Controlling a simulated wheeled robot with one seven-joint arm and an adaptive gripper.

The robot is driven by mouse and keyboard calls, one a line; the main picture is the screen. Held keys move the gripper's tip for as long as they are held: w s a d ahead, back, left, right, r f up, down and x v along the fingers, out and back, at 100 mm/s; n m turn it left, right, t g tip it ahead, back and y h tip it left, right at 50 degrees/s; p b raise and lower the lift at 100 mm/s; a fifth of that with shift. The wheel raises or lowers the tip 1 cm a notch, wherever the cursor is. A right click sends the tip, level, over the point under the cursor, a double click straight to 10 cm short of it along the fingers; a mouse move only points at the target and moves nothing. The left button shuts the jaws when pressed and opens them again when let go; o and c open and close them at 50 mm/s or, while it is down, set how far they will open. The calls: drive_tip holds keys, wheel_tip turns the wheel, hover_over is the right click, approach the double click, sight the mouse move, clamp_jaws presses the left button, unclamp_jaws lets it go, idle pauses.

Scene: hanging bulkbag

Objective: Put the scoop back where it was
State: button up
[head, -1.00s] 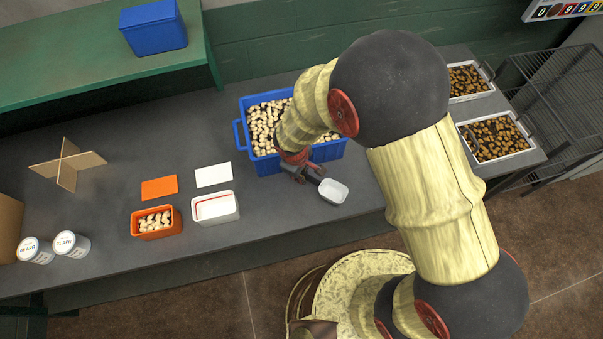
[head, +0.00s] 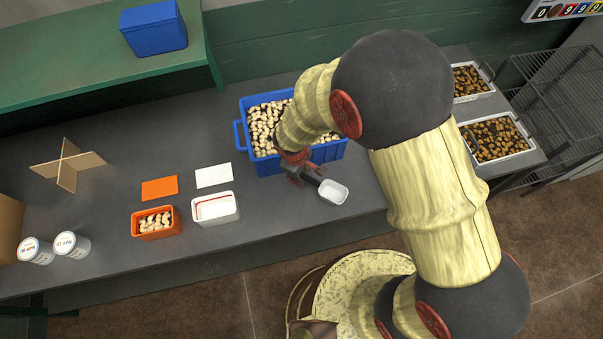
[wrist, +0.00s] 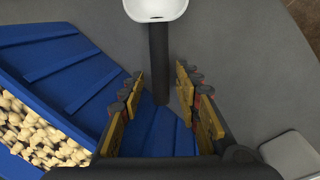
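The scoop has a white bowl (head: 333,192) and a dark handle (wrist: 158,65). It is at the front right of the blue bin (head: 241,136), outside it, and appears to lie on the grey table. In the wrist view, the white bowl (wrist: 156,8) is cut off by the top edge. My gripper (head: 308,179) is low beside the bin's front wall. In the wrist view, its two fingers (wrist: 160,100) stand apart, with the handle between them and a gap on each side. The gripper is open around the handle's end.
The blue bin holds pale peanut-like pieces. An orange box (head: 157,234), a white box (head: 236,217), and orange (head: 159,188) and white (head: 213,176) cards are to the left. White-rimmed trays (head: 530,150) are at the right. The table's front edge is close below the scoop.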

drive_tip(key=d+r+m+p, duration=0.2)
drive_tip(key=d+r+m, duration=0.15)
drive_tip(key=r, duration=1.65)
drive_tip(key=s+d+r+m+t, duration=0.2)
drive_tip(key=s+d+r+m, duration=0.2)
drive_tip(key=s+d+r, duration=0.2)
drive_tip(key=s+d+r+m+t+y, duration=0.1)
drive_tip(key=s+d+r+m+t, duration=0.1)
drive_tip(key=s+d+r+m, duration=0.2)
drive_tip(key=s+d+r, duration=0.3)
drive_tip(key=d+r, duration=0.3)
drive_tip(key=r, duration=0.2)
drive_tip(key=shift+s+d+r, duration=0.25)
drive_tip(key=shift+d, duration=0.05)
drive_tip(key=shift+m, duration=0.25)
wheel_tip(320, 180, down, 8)
drive_tip(key=b, duration=0.8)
drive_tip(key=shift+r, duration=0.15)
